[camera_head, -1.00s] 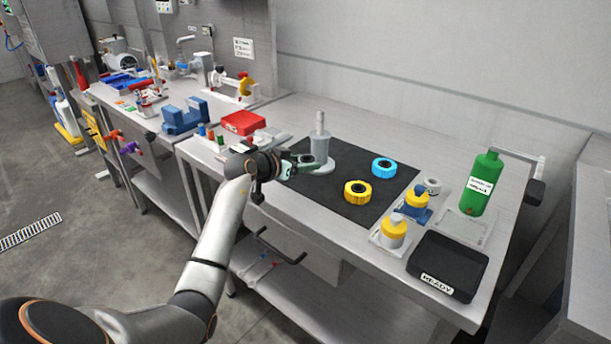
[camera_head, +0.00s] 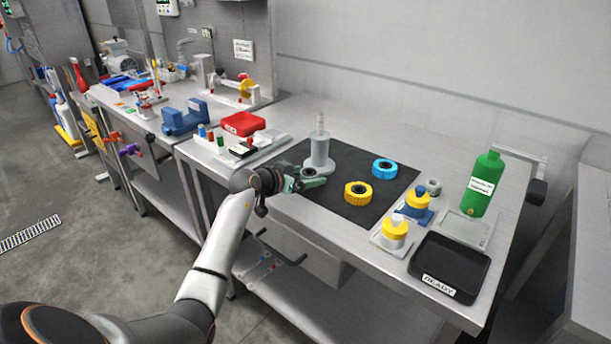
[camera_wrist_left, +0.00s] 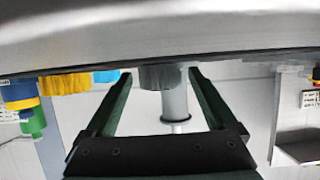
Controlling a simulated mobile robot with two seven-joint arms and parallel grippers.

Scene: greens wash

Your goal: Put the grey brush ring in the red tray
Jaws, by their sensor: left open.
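The grey brush ring (camera_head: 309,172) appears to lie on the black mat, just in front of the grey post (camera_head: 319,150), partly hidden by my gripper. In the left wrist view, which is upside down, the grey ring (camera_wrist_left: 160,78) shows between my fingers, with the post (camera_wrist_left: 175,103) behind it. My left gripper (camera_head: 314,182) is open and low at the mat, its fingers on either side of the ring; I cannot tell whether they touch it. The red tray (camera_head: 242,123) sits further back on the left. My right gripper is out of view.
A yellow ring (camera_head: 358,193) and a blue ring (camera_head: 384,168) lie on the black mat (camera_head: 345,210). To the right are yellow-topped bottles (camera_head: 395,230), a small grey nut-like part (camera_head: 433,186), a green bottle (camera_head: 483,185) and a black tray (camera_head: 450,266) labelled READY.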

